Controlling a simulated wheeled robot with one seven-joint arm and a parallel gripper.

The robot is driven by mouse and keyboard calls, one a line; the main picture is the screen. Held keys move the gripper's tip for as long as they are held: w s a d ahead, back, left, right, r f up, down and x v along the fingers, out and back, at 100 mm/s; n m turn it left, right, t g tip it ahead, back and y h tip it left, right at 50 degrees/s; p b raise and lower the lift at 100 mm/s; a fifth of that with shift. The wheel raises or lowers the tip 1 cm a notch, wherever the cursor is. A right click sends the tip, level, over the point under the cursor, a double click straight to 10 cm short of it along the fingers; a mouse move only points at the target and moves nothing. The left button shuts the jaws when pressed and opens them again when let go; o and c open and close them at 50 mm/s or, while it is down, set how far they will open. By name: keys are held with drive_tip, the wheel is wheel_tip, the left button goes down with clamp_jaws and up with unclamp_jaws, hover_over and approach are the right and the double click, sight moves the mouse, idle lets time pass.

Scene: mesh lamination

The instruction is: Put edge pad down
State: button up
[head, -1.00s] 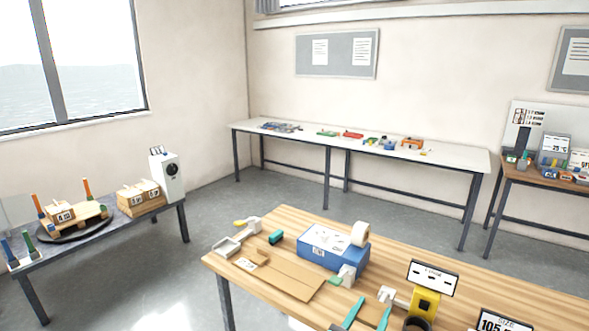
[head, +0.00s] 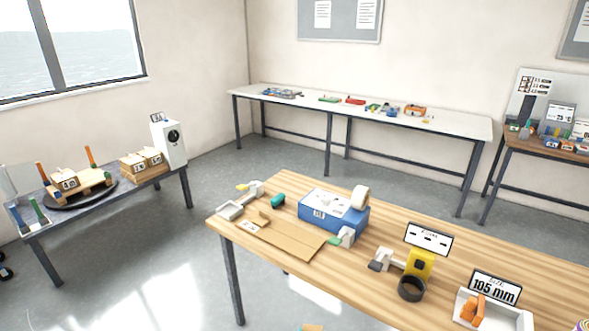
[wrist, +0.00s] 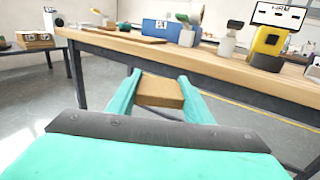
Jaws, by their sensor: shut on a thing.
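My gripper (wrist: 160,77) has teal fingers and is shut on a brown block, apparently the edge pad (wrist: 160,93), in the wrist view. The pad sits between the fingers, in front of and below the near edge of the wooden table (wrist: 215,70), apart from it. In the head view only a sliver of teal and tan shows at the bottom edge, so most of the gripper is hidden there. A flat piece of brown cardboard (head: 285,238) lies on the wooden table, with a smaller tan piece and a white label at its left end.
The wooden table also holds a blue box (head: 328,214), a yellow device (head: 419,263), a black ring (head: 411,289) and a white bin (head: 515,318) with orange pieces. The left table (head: 110,197) bears wooden crates. Open floor lies between the tables.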

drive_tip(key=s+a+f+y, duration=0.1)
drive_tip(key=s+a+f, duration=0.1)
drive_tip(key=f, duration=0.6)
drive_tip(key=s+a+f+n+y, duration=0.1)
drive_tip(key=s+a+f, duration=0.1)
drive_tip(key=s+f, duration=0.3)
drive_tip(key=shift+a+f, duration=0.3)
drive_tip(key=shift+f, duration=1.5)
drive_tip(key=shift+d+r, duration=0.1)
